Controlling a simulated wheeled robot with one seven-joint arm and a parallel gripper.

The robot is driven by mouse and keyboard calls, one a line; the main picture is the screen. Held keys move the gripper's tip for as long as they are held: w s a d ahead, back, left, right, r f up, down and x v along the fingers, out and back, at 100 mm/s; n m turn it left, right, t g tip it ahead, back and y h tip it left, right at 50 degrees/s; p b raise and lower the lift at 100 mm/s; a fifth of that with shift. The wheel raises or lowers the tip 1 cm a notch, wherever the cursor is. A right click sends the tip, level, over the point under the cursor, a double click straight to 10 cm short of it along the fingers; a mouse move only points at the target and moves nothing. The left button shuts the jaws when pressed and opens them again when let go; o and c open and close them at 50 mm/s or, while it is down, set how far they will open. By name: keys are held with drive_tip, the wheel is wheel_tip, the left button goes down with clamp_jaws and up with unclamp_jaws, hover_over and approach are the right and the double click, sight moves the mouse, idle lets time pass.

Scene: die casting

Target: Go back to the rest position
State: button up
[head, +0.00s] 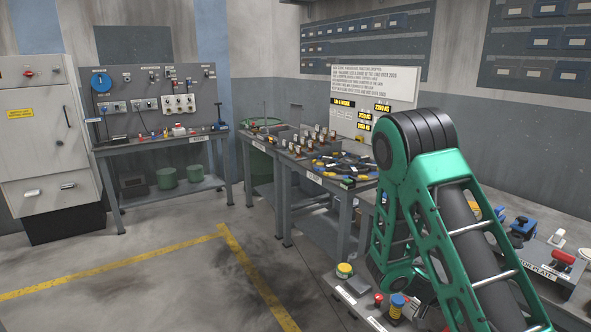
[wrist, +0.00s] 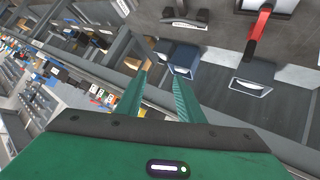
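My gripper (wrist: 161,85) shows in the wrist view with two green fingers spread apart. Nothing is between the fingers. Past the fingertips are dark boxes and grey shelving, seen at a tilt; I cannot tell how far away they are. In the head view my green arm rises at the right and covers part of the benches. The gripper itself cannot be made out there.
A workbench (head: 208,132) with a tool panel stands at the back. Another bench (head: 308,171) with several small parts stands at centre. A red-handled thing (wrist: 259,30) lies beyond the fingers. Yellow-lined floor (head: 150,275) at the left is clear.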

drive_tip(key=s+a+r+n+t+y, duration=0.1)
drive_tip(key=s+a+r+n+y, duration=0.3)
drive_tip(key=s+r, duration=0.6)
drive_tip(key=s+a+r+n+t+y, duration=0.1)
drive_tip(key=s+a+r+n+y, duration=0.4)
drive_tip(key=s+r, duration=0.5)
drive_tip(key=shift+s+a+y, duration=0.75)
drive_tip(key=shift+a+y, duration=0.25)
drive_tip(key=shift+y, duration=0.1)
drive_tip(key=shift+w+f, duration=0.3)
drive_tip(key=shift+w, duration=0.35)
drive_tip(key=shift+c, duration=0.4)
